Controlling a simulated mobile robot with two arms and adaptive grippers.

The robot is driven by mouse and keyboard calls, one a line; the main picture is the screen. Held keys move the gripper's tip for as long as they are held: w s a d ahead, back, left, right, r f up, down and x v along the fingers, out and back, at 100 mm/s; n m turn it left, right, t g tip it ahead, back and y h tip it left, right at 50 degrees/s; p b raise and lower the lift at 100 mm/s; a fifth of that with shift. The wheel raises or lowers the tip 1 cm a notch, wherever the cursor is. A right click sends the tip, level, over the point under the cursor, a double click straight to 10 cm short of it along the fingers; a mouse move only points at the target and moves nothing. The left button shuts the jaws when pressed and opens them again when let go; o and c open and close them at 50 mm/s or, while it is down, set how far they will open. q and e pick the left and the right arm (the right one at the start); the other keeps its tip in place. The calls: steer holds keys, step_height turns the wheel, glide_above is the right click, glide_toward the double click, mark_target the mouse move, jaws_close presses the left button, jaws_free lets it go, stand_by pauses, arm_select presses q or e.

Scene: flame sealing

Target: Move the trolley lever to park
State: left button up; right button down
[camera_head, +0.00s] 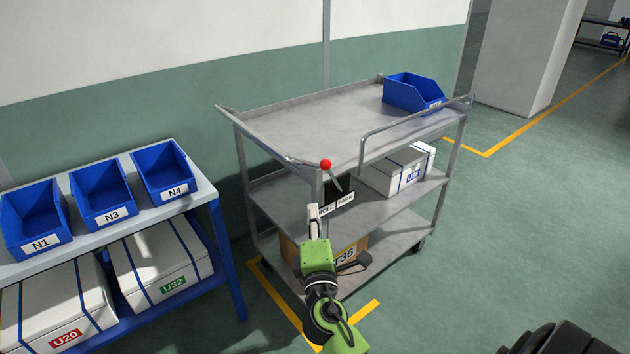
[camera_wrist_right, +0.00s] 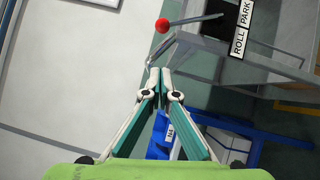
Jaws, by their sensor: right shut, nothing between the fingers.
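The trolley (camera_head: 290,125) is a grey metal cart with three shelves. Its lever has a red ball knob (camera_head: 325,164) on a thin metal rod (camera_head: 334,181). The rod leans up and left, to the ROLL side of the ROLL/PARK label (camera_head: 337,200). In the right wrist view the knob (camera_wrist_right: 162,25) and rod (camera_wrist_right: 195,20) lie beyond the fingertips, with the label (camera_wrist_right: 241,28) to the right. My right gripper (camera_head: 313,210) is shut and empty, in front of the trolley corner, below the knob and apart from it. My left gripper is not in view.
A blue bin (camera_head: 412,92) stands on the trolley's top shelf, a white box (camera_head: 400,170) on the middle one and a cardboard box (camera_head: 292,252) on the bottom. A table (camera_head: 85,216) with blue bins stands left.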

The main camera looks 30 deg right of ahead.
steer(key=s+d+p+x, duration=0.1)
steer(key=d+p+x, duration=0.1)
steer(key=x, duration=1)
steer(key=shift+w+d+r+p, duration=0.2)
steer(key=shift+d+p, duration=0.15)
steer(key=shift+p, duration=0.4)
steer(key=shift+r, duration=0.1)
